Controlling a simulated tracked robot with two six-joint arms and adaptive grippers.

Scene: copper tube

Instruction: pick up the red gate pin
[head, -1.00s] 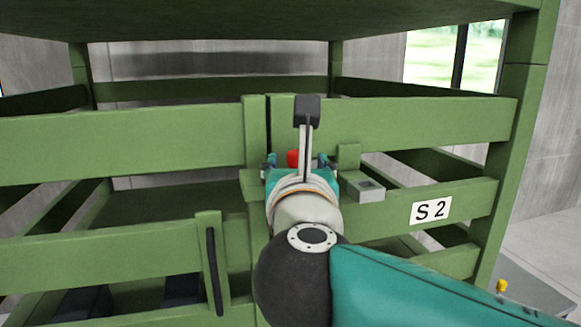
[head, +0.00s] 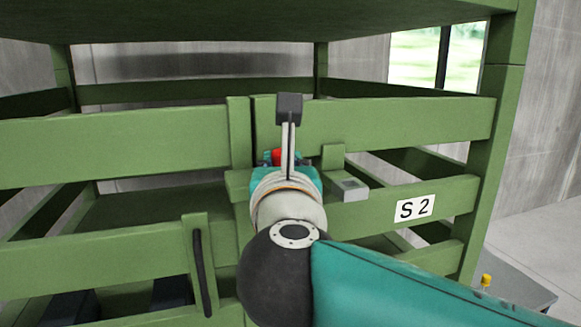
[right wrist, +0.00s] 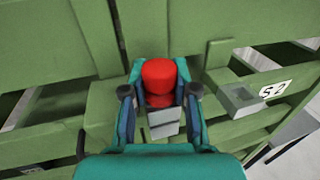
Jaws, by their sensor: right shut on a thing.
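The red gate pin (head: 277,155) shows as a small red patch at the gate of the green rack, mostly hidden behind my right wrist. In the right wrist view its round red head (right wrist: 159,80) sits between the fingers, with a grey block-like piece below it. My right gripper (right wrist: 160,92) is shut on the pin's head, one finger on each side. In the head view the right gripper (head: 286,160) is partly hidden by its own wrist. I cannot tell whether the pin is clear of its seat. My left gripper is not in view.
A grey bracket with a square hole (head: 350,187) sticks out right of the pin, close to the right finger. Green rails (head: 110,145) and posts surround the gripper. A label "S 2" (head: 415,208) is on the right rail. A black handle (head: 203,270) is lower left.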

